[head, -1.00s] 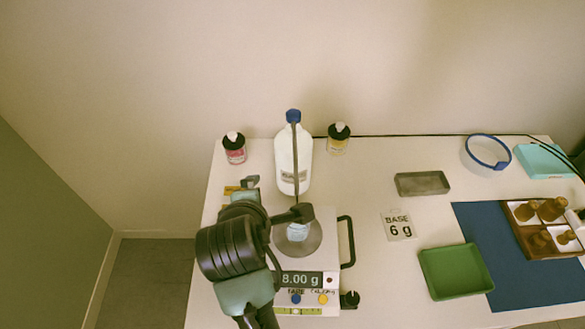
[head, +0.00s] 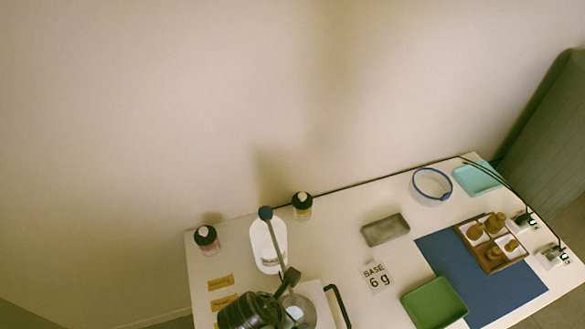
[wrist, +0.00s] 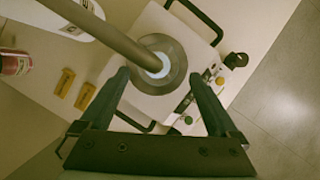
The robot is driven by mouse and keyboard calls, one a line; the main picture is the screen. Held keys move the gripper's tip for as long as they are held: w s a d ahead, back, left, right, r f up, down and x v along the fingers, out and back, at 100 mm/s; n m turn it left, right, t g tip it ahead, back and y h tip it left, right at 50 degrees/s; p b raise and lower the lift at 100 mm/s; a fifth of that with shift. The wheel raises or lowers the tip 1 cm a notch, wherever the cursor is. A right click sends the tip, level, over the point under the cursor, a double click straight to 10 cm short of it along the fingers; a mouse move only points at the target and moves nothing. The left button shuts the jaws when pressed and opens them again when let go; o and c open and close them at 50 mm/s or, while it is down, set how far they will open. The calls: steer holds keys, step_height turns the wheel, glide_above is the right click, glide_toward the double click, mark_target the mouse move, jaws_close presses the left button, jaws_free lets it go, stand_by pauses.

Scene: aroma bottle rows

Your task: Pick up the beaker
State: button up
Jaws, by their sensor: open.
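The beaker (wrist: 162,70) is a small clear vessel with pale contents, standing on the round grey pan (wrist: 176,55) of the white balance (wrist: 150,104). In the head view the beaker (head: 296,313) shows low in the picture, partly behind my arm. My gripper (wrist: 158,75) is open and empty. In the wrist view its two fingers reach toward the balance, one on each side of the beaker, seemingly above it; no contact shows. A thick grey tube from the white bottle crosses the view and hides part of the beaker.
The white bottle (head: 265,247) stands behind the balance, its tube reaching over the pan. A black handle (head: 338,303) is at the balance's right side. Two small black-topped bottles stand at the back. A grey tray (head: 386,230), green tray (head: 436,303) and blue mat (head: 505,285) lie right.

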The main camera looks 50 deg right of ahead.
mark_target(299, 310)
steer(key=shift+w+d+f, duration=0.15)
steer(key=shift+d+f, duration=0.1)
steer(key=shift+f, duration=0.4)
steer(key=shift+d+x, duration=0.15)
steer(key=shift+x, duration=1.1)
steer(key=shift+d+x, duration=0.1)
steer(key=shift+x, duration=1.2)
steer(key=shift+r, duration=0.1)
steer(key=shift+c, duration=0.2)
steer(key=c, duration=1.4)
